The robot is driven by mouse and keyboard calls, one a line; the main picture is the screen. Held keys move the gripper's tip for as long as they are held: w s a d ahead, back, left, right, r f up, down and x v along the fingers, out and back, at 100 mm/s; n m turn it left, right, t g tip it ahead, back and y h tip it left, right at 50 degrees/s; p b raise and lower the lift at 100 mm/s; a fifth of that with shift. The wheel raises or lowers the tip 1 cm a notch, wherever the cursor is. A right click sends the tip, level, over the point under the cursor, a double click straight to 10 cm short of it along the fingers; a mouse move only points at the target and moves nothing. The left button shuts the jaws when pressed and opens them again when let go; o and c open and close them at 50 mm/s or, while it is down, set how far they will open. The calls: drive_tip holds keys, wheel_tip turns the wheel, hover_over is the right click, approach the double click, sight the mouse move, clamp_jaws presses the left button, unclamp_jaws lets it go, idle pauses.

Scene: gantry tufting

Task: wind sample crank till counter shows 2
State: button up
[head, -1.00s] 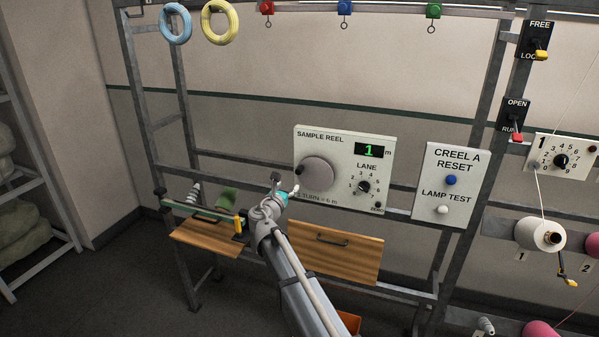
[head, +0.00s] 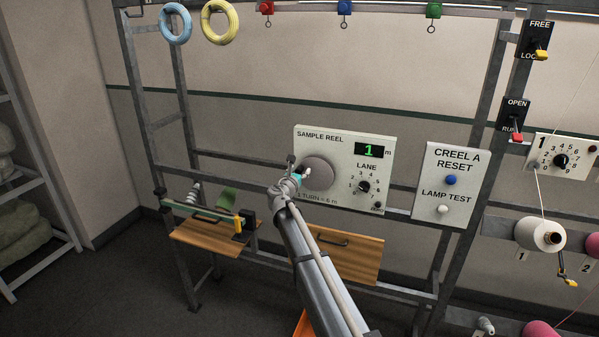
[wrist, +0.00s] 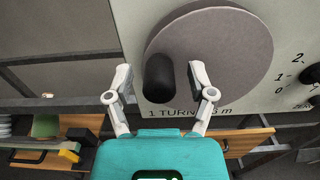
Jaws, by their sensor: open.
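The sample reel panel (head: 338,143) is mounted on the frame, and its counter (head: 369,150) reads 1 m. The round crank disc (head: 319,174) sits at the panel's left; it fills the upper wrist view (wrist: 225,50). The black crank knob (wrist: 158,78) sticks out at the disc's left edge. My gripper (wrist: 160,83) is open, with one finger on each side of the knob. I cannot tell whether the fingers touch it. In the head view my gripper (head: 298,168) covers the disc's left edge and hides most of the knob.
A lane dial (head: 362,187) is right of the disc on the same panel. A white panel (head: 451,185) with blue and white buttons stands further right. A wooden drawer front (head: 345,252) and a wooden shelf (head: 200,238) are below. Open floor lies at lower left.

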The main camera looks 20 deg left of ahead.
clamp_jaws()
idle(0.4)
